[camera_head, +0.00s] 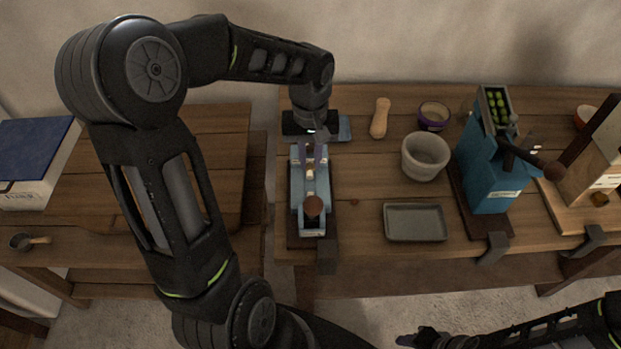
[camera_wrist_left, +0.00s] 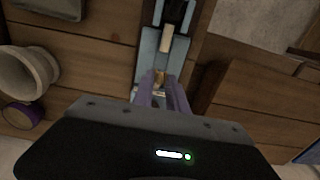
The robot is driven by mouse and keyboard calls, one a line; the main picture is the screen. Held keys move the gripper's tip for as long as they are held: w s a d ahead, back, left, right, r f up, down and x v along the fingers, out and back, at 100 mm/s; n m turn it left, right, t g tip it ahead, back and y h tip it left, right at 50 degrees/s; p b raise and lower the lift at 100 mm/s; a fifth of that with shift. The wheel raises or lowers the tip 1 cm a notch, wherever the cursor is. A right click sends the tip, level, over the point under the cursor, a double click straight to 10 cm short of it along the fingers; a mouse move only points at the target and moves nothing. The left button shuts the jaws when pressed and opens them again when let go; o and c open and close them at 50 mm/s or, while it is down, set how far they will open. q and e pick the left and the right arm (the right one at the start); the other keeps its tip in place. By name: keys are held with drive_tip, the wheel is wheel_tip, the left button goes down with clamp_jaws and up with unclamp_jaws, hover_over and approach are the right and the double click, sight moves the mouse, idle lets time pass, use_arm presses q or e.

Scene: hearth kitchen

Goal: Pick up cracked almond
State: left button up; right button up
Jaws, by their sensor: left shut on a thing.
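The cracked almond (camera_wrist_left: 159,76) shows as a small tan piece between the fingertips in the left wrist view. My left gripper (camera_head: 312,161) points down over a blue cracking device (camera_head: 299,200) on the table, its purple fingers shut on the almond. The fingers also show in the left wrist view (camera_wrist_left: 162,84). They are still within the device's channel area, and I cannot tell whether the almond is clear of it. My right gripper (camera_head: 425,339) is dark and small at the bottom edge, away from the table; its fingers are unclear.
A grey tray (camera_head: 415,223) lies right of the device, with a white pot (camera_head: 425,156), a purple-rimmed bowl (camera_head: 433,116) and a wooden peg-like object (camera_head: 380,118) behind it. A blue hopper machine (camera_head: 488,168) stands further right. A small reddish bit (camera_head: 354,203) lies beside the device.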

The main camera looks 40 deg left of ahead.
use_arm(q)
drive_tip(key=shift+r+p, duration=0.4)
drive_tip(key=shift+r, duration=0.55)
